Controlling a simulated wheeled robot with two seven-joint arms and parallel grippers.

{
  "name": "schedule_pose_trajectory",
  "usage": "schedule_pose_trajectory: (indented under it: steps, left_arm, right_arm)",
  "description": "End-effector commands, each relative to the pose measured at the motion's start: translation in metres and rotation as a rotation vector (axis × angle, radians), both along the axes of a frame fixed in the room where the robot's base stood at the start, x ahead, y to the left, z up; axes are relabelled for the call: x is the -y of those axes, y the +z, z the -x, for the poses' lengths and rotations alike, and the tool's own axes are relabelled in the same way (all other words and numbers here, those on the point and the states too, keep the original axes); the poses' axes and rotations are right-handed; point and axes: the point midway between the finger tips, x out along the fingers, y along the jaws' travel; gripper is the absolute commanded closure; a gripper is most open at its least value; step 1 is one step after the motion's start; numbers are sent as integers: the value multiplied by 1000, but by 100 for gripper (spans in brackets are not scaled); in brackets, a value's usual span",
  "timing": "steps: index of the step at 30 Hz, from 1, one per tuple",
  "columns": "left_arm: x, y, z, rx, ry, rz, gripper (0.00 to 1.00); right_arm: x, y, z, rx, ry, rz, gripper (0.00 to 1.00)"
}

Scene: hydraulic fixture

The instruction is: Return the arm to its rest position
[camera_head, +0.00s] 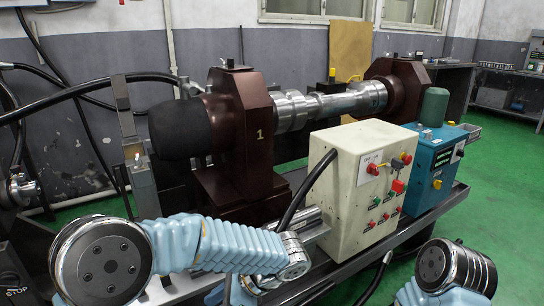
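My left arm (205,244) comes in from the left, with blue ribbed covers and a round metal joint at its left end. It reaches right across the front of the machine to a metal joint beside the lower left of the cream control box. I can make out no fingers of my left gripper. Only a round metal joint and a blue cover of my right arm (455,270) show at the bottom right. My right gripper is outside the view. No task object shows in either arm's reach.
The cream control box (352,205) with red and green buttons stands close behind my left arm. A blue-green unit (432,165) stands to its right. Dark red supports (243,130) hold a metal shaft (335,104). Black hoses cross at left. Green floor (500,190) is clear at right.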

Motion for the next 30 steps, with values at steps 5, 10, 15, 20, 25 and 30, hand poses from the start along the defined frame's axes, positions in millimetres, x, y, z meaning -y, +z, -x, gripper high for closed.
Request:
schedule_pose_trajectory:
  steps: [5,10,15,20,25,30]
  left_arm:
    - [1,-49,10,-37,62,126,52]
    - [8,-116,33,-75,203,318,52]
    - [26,-196,72,-77,515,580,52]
    - [46,-261,103,54,1027,808,52]
    - [34,-299,108,309,1482,871,52]
    - [13,-314,108,490,1687,855,52]
  right_arm:
    - [0,0,0,0,0,0,57]
    - [0,0,0,0,0,0,57]
    - [0,0,0,0,0,0,57]
    - [0,0,0,0,0,0,57]
    - [0,0,0,0,0,0,57]
    - [0,0,0,0,0,0,57]
